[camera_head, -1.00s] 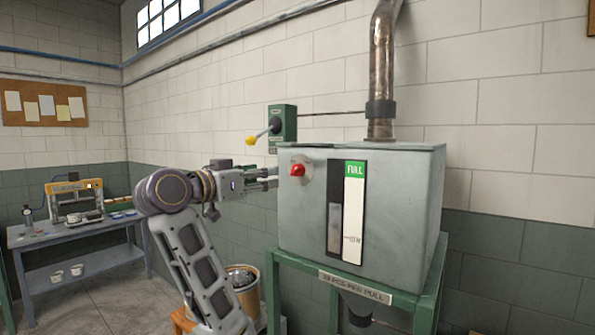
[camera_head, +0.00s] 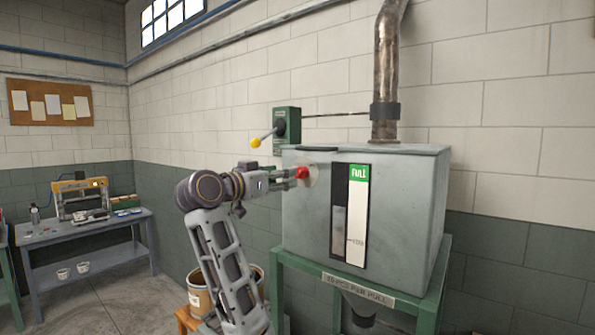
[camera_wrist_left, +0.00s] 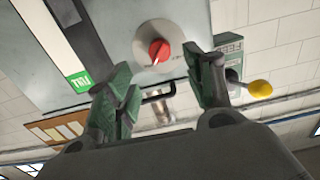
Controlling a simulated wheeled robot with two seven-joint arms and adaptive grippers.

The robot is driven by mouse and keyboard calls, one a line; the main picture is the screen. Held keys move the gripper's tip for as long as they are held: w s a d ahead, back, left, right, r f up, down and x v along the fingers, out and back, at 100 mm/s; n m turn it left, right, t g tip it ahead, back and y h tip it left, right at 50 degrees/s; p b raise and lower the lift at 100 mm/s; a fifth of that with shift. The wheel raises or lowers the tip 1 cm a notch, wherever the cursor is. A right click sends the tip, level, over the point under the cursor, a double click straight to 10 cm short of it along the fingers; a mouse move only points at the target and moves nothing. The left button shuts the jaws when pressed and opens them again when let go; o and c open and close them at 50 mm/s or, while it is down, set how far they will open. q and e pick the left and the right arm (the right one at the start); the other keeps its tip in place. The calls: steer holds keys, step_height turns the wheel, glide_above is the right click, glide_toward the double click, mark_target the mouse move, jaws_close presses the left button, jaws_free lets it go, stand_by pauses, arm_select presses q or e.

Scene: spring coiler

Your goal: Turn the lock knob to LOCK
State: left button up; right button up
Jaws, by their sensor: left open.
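The red lock knob (camera_head: 302,173) sits on a round pale plate on the front of the grey metal hopper box (camera_head: 405,210). In the left wrist view the knob (camera_wrist_left: 159,50) shows beyond and between my fingertips, with a small mark at its lower edge; its lettering is too small to read. My left gripper (camera_head: 290,177) is open, its fingers reaching to the knob from the left in the head view. In the wrist view the green-padded fingers of this gripper (camera_wrist_left: 165,85) stand apart with nothing between their pads. My right gripper is not in view.
A green wall box (camera_head: 288,124) with a yellow-tipped lever (camera_head: 256,142) is just above my left gripper. A level gauge marked FULL (camera_head: 357,215) is right of the knob. The box stands on a green frame (camera_head: 432,290). A workbench (camera_head: 100,236) is far left.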

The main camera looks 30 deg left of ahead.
mark_target(301, 173)
arm_select(q)
steer(key=w+p, duration=0.2)
steer(key=w, duration=0.6)
steer(key=shift+d, duration=0.3)
steer(key=shift+c, duration=0.2)
steer(key=c, duration=1)
